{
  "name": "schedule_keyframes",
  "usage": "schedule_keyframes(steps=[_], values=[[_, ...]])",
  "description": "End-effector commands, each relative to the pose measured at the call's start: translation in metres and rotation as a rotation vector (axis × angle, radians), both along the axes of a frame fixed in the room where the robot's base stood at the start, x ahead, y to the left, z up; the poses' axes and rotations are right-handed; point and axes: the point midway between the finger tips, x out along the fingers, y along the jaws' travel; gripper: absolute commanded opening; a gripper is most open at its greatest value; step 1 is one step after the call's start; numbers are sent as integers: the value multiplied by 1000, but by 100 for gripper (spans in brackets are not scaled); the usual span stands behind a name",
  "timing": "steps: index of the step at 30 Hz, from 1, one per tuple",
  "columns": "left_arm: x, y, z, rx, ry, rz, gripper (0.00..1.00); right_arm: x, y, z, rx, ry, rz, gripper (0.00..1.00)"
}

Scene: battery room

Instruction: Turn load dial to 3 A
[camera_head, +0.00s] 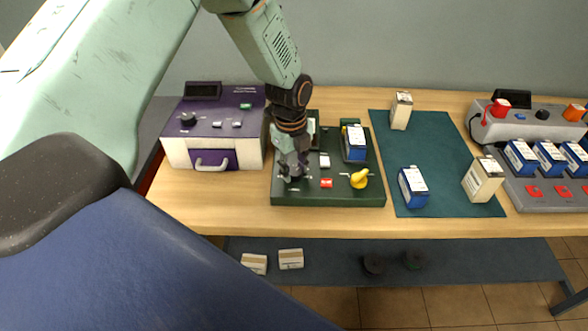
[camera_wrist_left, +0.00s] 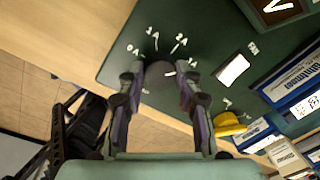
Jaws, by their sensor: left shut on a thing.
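The load dial (camera_wrist_left: 157,68) is a dark round knob on the dark green tester panel (camera_head: 330,200), at its front left. In the left wrist view, white marks reading 0 A, 1 A, 2 A and 3 A fan around its far side. A small pale mark shows near its right side; I cannot tell the setting for sure. My left gripper (camera_head: 294,172) points down over the dial, its two fingers (camera_wrist_left: 162,78) shut on the knob's sides. In the head view the gripper mostly hides the dial. My right gripper is not in view.
On the panel sit a yellow knob (camera_head: 359,178), a red switch (camera_head: 326,183), a white switch (camera_head: 324,160) and a blue-white battery (camera_head: 355,143). A purple-white device (camera_head: 212,128) stands left. A green mat (camera_head: 425,150) with batteries and a grey charger (camera_head: 535,128) lie right.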

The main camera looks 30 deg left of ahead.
Motion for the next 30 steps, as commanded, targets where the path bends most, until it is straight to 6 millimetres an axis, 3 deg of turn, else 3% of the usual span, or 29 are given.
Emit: schedule_keyframes(steps=[22,23,30], values=[[-2,0,-2,-1,6,-81,3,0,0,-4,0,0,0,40],[-2,0,-2,-1,7,-81,36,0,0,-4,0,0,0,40],[-1,0,-1,0,3,-81,56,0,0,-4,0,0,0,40]])
